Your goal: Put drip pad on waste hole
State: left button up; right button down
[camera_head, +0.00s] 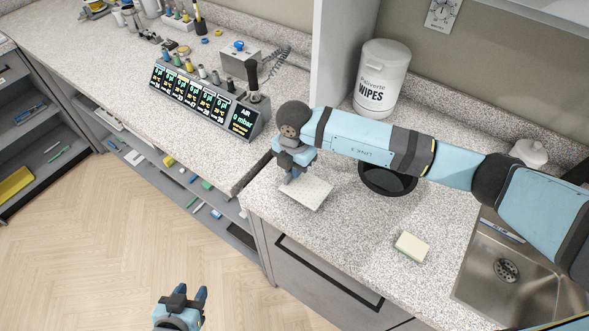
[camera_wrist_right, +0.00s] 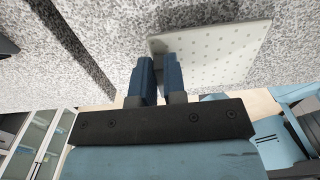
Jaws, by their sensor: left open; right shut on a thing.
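The drip pad (camera_head: 308,193) is a thin white square with a dotted surface. My right gripper (camera_head: 291,177) is shut on one edge of it, over the front left part of the counter. In the right wrist view the pad (camera_wrist_right: 222,52) extends from the two blue fingers (camera_wrist_right: 160,75). I cannot tell whether it touches the counter. The waste hole (camera_head: 388,184) is a round black opening in the counter, to the right of the pad; my right arm hides its upper part. My left gripper (camera_head: 187,298) is open and empty, low in front of the counter.
A white wipes tub (camera_head: 382,80) stands behind the hole. A yellowish sponge (camera_head: 412,246) lies in front of it, left of the steel sink (camera_head: 515,285). A black display unit (camera_head: 203,97) stands on the left counter. Speckled counter around the pad is clear.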

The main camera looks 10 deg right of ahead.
notch_tip(320, 180, down, 2)
jog(key=shift+f, duration=0.2)
jog(key=c, duration=1.2)
grip_release()
jog(key=shift+r, duration=0.1)
